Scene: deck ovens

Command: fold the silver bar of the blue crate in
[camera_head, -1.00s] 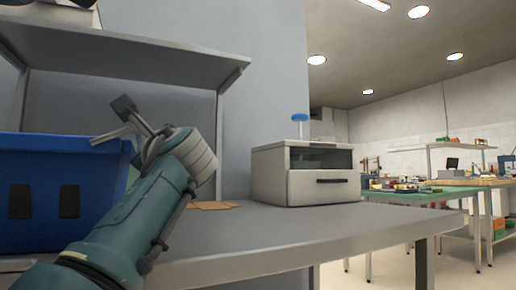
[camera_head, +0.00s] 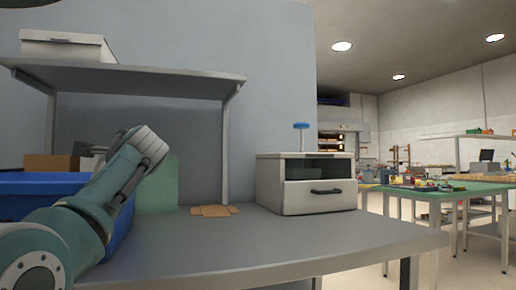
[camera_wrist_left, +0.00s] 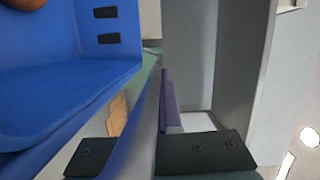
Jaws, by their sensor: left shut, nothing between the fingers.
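The blue crate (camera_head: 40,184) stands on the grey table at the left, partly hidden behind my left arm. Its blue walls with dark patches also fill the upper left of the left wrist view (camera_wrist_left: 85,75). My left gripper (camera_wrist_left: 150,142) is shut and empty, beside the crate. The bar is not clearly visible in the head view. My right gripper is out of view.
A grey shelf (camera_head: 130,80) with a white box (camera_head: 66,46) on it spans above the crate. A flat brown cardboard piece (camera_head: 214,211) lies on the table (camera_head: 250,245). A white drawer unit (camera_head: 306,185) stands to the right. The table front is clear.

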